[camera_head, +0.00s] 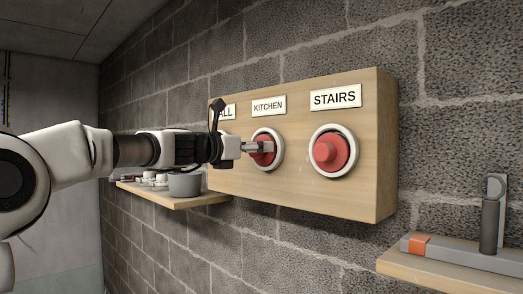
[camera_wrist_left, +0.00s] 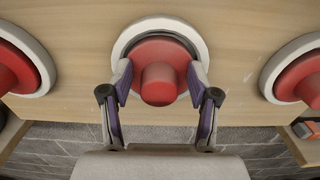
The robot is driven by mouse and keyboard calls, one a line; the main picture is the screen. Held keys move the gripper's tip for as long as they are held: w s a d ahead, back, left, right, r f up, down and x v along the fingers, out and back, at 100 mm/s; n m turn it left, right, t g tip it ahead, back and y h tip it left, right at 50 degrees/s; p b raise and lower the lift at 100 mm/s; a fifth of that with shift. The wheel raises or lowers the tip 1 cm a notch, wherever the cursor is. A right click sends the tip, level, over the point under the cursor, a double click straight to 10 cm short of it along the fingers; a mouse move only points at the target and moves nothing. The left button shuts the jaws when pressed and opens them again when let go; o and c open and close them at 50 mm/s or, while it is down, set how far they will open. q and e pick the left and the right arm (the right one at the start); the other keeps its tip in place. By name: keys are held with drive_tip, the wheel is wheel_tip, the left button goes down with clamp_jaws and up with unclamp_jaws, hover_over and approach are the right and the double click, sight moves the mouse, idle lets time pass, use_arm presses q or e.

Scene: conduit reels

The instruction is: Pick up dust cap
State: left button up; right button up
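Red dust caps with round middle knobs sit in white rings on a wooden board (camera_head: 290,185). The KITCHEN cap (camera_head: 262,158) is partly hidden by my left gripper (camera_head: 268,147) in the head view. In the left wrist view, the same cap (camera_wrist_left: 161,84) is in its ring. My left gripper's fingers (camera_wrist_left: 160,80) are spread on either side of its knob, with gaps showing. The STAIRS cap (camera_head: 331,151) sits in its ring to the right. The third position, under the partly hidden label ending "ALL", is behind my arm. My right gripper is not in view.
A wooden shelf (camera_head: 208,198) at the left below the board holds a grey pot (camera_head: 185,184) and several small items. A lower right shelf (camera_head: 440,277) holds a grey bar with an orange patch (camera_head: 455,252) and an upright grey cylinder (camera_head: 489,225). A block wall stands behind.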

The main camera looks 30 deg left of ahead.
use_arm(q)
drive_tip(key=c, duration=0.5)
drive_tip(key=shift+s+r, duration=0.1)
drive_tip(key=shift+s, duration=0.05)
